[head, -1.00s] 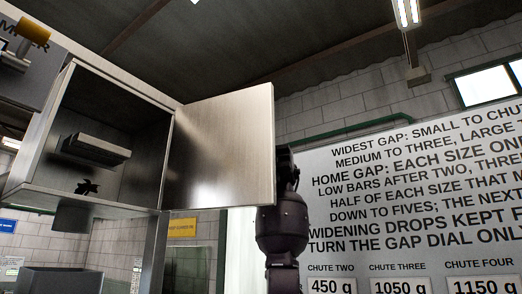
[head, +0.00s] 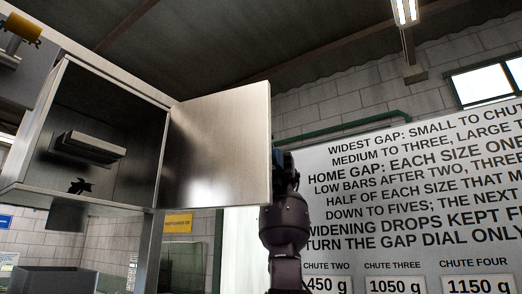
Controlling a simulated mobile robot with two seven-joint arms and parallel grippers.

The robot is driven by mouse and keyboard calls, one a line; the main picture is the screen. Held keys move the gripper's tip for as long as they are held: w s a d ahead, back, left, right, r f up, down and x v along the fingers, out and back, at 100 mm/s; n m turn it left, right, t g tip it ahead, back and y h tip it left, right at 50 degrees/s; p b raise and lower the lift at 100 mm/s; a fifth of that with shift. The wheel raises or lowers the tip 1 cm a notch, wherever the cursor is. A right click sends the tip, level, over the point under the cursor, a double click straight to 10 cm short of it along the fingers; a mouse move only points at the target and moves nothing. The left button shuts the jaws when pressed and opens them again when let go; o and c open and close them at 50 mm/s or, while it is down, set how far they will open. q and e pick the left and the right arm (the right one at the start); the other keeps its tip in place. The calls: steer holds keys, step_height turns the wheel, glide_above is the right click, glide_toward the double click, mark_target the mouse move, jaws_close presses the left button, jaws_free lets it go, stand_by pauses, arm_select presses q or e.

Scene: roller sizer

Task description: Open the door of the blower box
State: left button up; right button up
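The blower box (head: 110,196) is a metal cabinet at the left of the head view, and its front is open. Its door (head: 220,148) is a flat brushed-metal panel, swung out to the right on the hinge side. Inside the box are a grey block (head: 90,147) and a small dark leaf-like shape (head: 77,186). One of my dark arms (head: 286,220) rises just right of the door's free edge. Its upper end is partly behind that edge, and its gripper fingers are hidden. I cannot tell whether it touches the door. My other gripper is not visible.
A large white sign (head: 400,170) with black text fills the wall at the right. An orange-yellow knob (head: 24,27) is at the top left. A grey bin (head: 55,281) stands below the box. A yellow label (head: 178,223) is behind the door's lower edge.

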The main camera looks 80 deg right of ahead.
steer(key=shift+d, duration=1)
